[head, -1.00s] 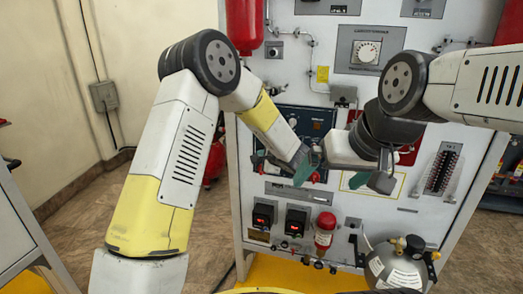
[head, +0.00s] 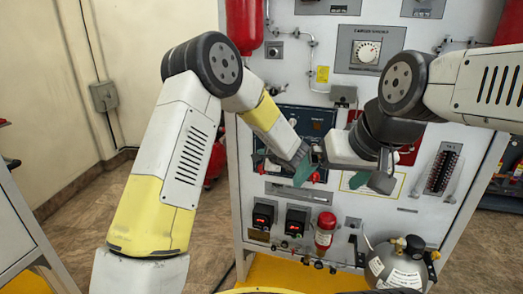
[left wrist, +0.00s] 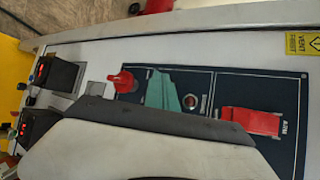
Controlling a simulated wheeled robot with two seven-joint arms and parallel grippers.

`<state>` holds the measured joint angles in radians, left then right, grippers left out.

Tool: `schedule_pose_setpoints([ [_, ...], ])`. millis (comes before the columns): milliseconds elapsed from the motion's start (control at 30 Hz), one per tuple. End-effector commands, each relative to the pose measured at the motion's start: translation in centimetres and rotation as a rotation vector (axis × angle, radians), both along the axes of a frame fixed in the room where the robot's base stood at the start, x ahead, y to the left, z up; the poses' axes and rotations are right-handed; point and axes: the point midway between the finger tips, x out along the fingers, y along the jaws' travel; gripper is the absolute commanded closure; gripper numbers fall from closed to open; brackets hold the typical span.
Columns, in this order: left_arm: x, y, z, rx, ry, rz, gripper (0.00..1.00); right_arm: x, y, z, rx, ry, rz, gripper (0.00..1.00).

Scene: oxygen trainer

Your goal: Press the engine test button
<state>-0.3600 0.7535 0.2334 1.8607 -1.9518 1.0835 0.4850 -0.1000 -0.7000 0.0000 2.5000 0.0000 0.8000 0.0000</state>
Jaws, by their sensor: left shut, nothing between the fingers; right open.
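A dark blue control panel (head: 305,118) is on the front of the grey trainer cabinet. In the left wrist view it appears turned (left wrist: 285,85), with a small round dark red button (left wrist: 190,87); its label is too small to read, so I cannot tell if it is the engine test button. My left gripper (head: 302,174) is shut and empty in front of the panel's lower part. Its teal fingertips (left wrist: 162,92) appear just left of the round button; contact cannot be told. My right gripper (head: 370,182) is open, right of the left one.
The panel also has a red knob (left wrist: 123,82) and a red switch cover (left wrist: 250,120) close to the round button. Below are two red-lit displays (head: 297,220), a red bottle (head: 325,230) and a grey cylinder (head: 398,268). A rotary dial (head: 367,52) sits above.

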Motion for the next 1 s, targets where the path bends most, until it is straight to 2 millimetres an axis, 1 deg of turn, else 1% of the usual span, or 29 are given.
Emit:
schedule_pose_setpoints([
  [667,0.73,-0.27,0.02,0.0,0.0,-0.001,1.0,0.0,0.0,0.0,0.0,0.0,0.0,0.0],
  [1000,0.58,-0.23,0.02,0.0,0.0,-0.001,1.0,0.0,0.0,0.0,0.0,0.0,0.0,0.0],
])
